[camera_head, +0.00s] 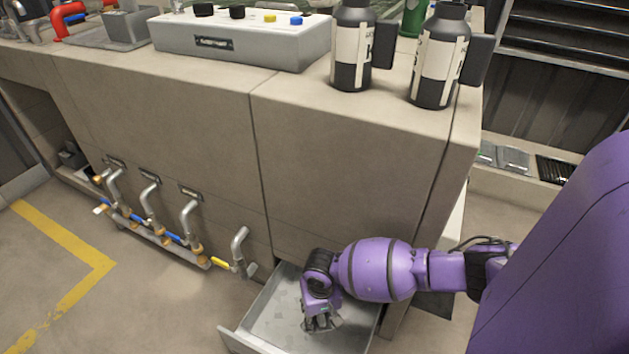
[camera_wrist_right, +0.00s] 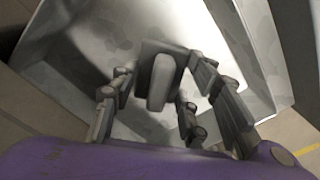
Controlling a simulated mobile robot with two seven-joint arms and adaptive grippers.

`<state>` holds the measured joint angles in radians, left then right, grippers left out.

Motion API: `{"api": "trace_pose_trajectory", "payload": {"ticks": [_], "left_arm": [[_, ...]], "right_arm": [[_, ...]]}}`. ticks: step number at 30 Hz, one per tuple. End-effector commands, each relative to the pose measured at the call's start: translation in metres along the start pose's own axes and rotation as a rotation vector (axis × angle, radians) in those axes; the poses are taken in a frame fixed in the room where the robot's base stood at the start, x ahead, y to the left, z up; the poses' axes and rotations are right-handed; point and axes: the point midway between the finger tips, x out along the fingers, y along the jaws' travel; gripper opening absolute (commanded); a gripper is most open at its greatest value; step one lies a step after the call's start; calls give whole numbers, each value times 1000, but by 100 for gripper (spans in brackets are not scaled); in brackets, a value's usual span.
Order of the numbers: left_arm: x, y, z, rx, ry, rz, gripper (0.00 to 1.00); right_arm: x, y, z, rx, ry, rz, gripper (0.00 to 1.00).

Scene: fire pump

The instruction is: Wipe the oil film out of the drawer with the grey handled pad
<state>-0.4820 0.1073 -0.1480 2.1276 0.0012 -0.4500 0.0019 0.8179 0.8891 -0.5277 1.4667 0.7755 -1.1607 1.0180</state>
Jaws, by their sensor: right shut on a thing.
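The open drawer (camera_head: 262,304) is pulled out low at the front of the beige cabinet. My right gripper (camera_head: 320,322) reaches down inside it from the right. In the right wrist view the gripper (camera_wrist_right: 165,100) is shut on the grey handled pad (camera_wrist_right: 161,82), whose light grey handle stands between the fingers above a dark, flat base. Darker blotches of oil film (camera_wrist_right: 122,42) show on the drawer's pale metal floor. The fingers and pad hide part of the floor, and I cannot tell whether the pad touches it. My left gripper is not in view.
Two dark bottles with pale labels (camera_head: 349,55) stand on the cabinet top (camera_head: 270,92) near its right edge. A grey control box (camera_head: 240,42) stands left of them. Pipes with valves (camera_head: 165,225) stick out low on the cabinet front, left of the drawer.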

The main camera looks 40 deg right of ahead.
Motion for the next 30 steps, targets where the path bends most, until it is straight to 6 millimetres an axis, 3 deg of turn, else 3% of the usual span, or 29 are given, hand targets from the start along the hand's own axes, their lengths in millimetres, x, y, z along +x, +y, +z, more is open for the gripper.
{"api": "trace_pose_trajectory", "payload": {"ticks": [1, 3, 11, 18, 24, 30], "left_arm": [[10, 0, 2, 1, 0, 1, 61], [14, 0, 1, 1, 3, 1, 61], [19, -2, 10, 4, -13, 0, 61], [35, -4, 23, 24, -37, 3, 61], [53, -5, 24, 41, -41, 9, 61], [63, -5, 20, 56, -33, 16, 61]], "right_arm": [[17, 2, -4, 8, -2, 1, 17], [24, 4, -8, 15, 0, 0, 17], [34, 6, -11, 18, 2, -1, 17], [58, 6, -11, 18, 0, 1, 17], [79, 6, -10, 18, 0, 0, 17], [86, 5, -11, 18, 2, -1, 17]]}}
